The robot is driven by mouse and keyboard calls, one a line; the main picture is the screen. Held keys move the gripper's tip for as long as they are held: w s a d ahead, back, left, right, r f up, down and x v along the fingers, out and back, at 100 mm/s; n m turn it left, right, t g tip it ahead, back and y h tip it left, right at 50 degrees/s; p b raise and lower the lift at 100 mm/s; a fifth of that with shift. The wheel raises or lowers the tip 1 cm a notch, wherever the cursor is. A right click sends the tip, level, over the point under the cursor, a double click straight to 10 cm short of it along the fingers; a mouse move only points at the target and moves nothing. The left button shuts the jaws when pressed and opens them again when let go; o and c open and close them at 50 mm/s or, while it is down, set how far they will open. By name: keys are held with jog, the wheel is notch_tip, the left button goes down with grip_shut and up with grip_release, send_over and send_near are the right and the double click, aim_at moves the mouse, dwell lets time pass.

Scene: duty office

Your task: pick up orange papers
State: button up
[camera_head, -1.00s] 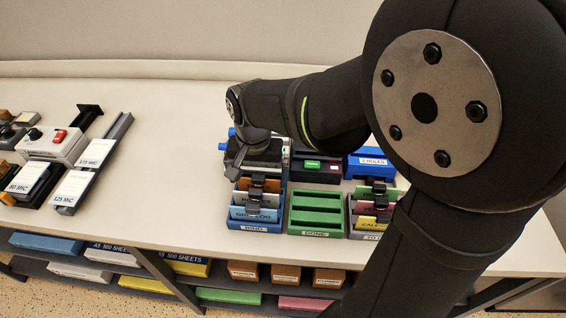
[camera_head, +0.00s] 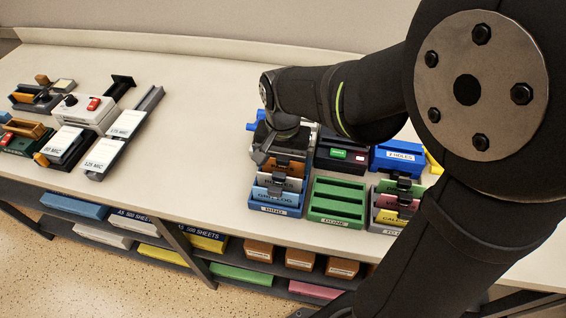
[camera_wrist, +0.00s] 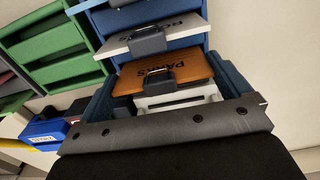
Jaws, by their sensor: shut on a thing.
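The orange papers (camera_head: 290,166), a thin pack with a black clip, stand upright at the back of the blue tray (camera_head: 276,210). In the wrist view the orange papers (camera_wrist: 188,70) show the word PARKS and sit close in front of my gripper. My gripper (camera_head: 265,152) is low at the back of this tray and is shut on the orange papers. Its fingertips are partly hidden, and I cannot tell whether the pack is clear of its slot. A white pack marked ROADS (camera_wrist: 180,24) and a light blue pack (camera_head: 274,196) stand in the same tray.
The green tray (camera_head: 337,205) beside it is empty. Another tray to its right holds packs, including a pink one (camera_head: 393,200). A dark machine (camera_head: 340,150) and a blue hole punch (camera_head: 398,155) stand behind. The table between the trays and the left-hand devices is clear.

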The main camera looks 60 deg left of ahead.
jog(key=r, duration=0.4)
jog(key=shift+w+d, duration=0.3)
jog(key=shift+w, duration=0.1)
jog(key=w+d+r, duration=0.5)
jog(key=w+d, duration=0.2)
jog(key=w+a+r, duration=0.1)
jog(key=w+a, duration=0.1)
jog(key=a, duration=0.8)
jog(key=w+a+r, duration=0.1)
jog(key=w+a, duration=0.1)
jog(key=a, duration=0.8)
jog(key=shift+s+d+f, duration=0.1)
jog(key=shift+f, duration=2.1)
jog(key=shift+s+d+f, duration=0.1)
jog(key=shift+f, duration=2.05)
jog(key=o, duration=0.6)
